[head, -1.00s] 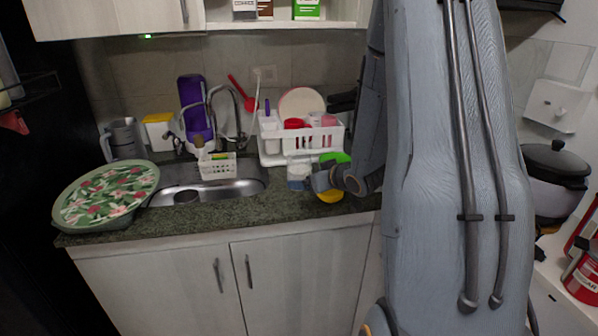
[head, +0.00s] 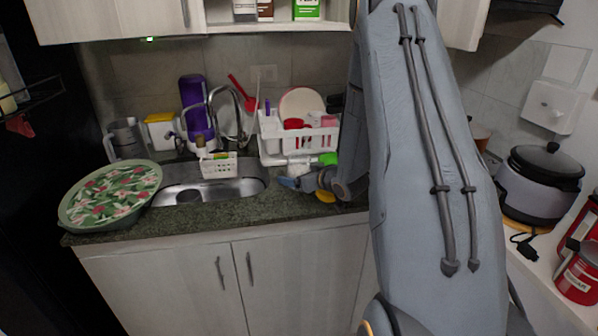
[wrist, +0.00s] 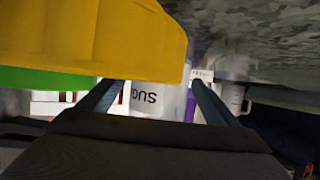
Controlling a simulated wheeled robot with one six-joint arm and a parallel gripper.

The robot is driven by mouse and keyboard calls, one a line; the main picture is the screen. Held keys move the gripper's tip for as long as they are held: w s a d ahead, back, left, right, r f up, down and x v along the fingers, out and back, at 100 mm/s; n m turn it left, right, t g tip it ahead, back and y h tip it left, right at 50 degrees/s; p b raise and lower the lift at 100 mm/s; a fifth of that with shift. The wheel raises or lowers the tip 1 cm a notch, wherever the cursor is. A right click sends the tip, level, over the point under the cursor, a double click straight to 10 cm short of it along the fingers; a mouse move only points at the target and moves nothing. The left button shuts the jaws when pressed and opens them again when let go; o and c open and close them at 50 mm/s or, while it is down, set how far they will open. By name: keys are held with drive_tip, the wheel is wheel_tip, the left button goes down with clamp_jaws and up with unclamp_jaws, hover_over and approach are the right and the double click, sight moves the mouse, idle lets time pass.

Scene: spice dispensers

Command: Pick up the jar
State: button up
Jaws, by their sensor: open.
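A pale jar (wrist: 148,101) with dark letters reading "SUG" shows in the wrist view, upside down, between my two fingers. In the head view a pale shape that looks like this jar (head: 299,166) stands on the counter near the sink's right end, partly hidden by my gripper (head: 287,183). In the wrist view my gripper (wrist: 156,88) is open, its dark fingers apart with the jar ahead between them. I cannot tell whether either finger touches the jar.
A yellow object (wrist: 100,35) and a green one (wrist: 40,80) are very close in the wrist view. A white dish rack (head: 298,140) stands behind the jar. The sink (head: 240,185) and a floral tray (head: 110,195) are to the left. The counter front (head: 250,215) is clear.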

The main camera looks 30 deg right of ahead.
drive_tip(key=c, duration=1.6)
drive_tip(key=shift+c, duration=0.5)
drive_tip(key=shift+w+r, duration=0.1)
drive_tip(key=shift+r, duration=0.05)
